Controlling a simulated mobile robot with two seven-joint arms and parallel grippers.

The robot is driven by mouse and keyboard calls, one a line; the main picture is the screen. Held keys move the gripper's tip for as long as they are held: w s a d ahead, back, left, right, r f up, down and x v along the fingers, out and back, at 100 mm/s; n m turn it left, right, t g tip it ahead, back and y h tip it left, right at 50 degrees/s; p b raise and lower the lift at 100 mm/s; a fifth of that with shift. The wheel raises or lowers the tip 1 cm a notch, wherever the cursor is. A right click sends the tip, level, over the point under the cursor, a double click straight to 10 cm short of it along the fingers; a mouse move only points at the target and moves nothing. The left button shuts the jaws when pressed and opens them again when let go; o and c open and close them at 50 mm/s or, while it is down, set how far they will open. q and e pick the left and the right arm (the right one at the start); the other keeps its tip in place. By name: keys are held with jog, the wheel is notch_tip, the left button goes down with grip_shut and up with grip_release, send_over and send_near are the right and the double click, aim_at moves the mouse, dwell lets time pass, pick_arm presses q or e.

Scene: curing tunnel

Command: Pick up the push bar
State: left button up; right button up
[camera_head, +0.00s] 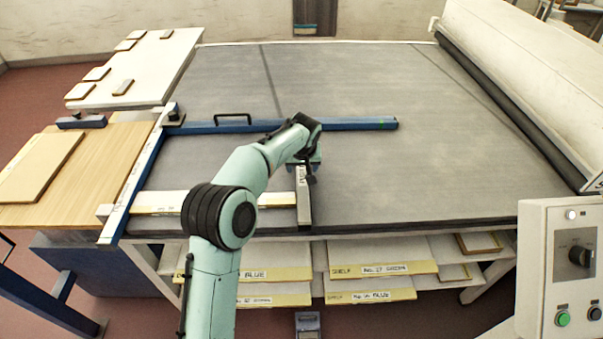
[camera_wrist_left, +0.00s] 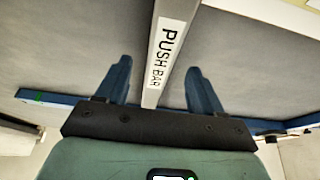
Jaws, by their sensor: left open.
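The push bar (camera_head: 304,203) is a narrow grey bar lying on the grey tunnel bed (camera_head: 430,180) near its front edge. In the left wrist view the push bar (camera_wrist_left: 172,30) shows its white "PUSH BAR" label and runs between my two blue fingers. My left gripper (camera_head: 311,170) is above the far end of the bar, mostly hidden by its own wrist. In the wrist view the left gripper (camera_wrist_left: 159,68) is open, one finger on each side of the bar with gaps. My right gripper is not in view.
A blue rail (camera_head: 360,125) with a green mark crosses the bed beyond my gripper. A pale board (camera_head: 160,201) lies left of the bar. A wooden table (camera_head: 90,150) stands at left, a control box (camera_head: 560,265) at right. The bed's right side is clear.

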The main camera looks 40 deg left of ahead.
aim_at(301, 171)
pick_arm(q)
jog(key=x, duration=0.3)
jog(key=shift+w+a+f, duration=0.15)
jog(key=shift+f, duration=0.1)
grip_shut()
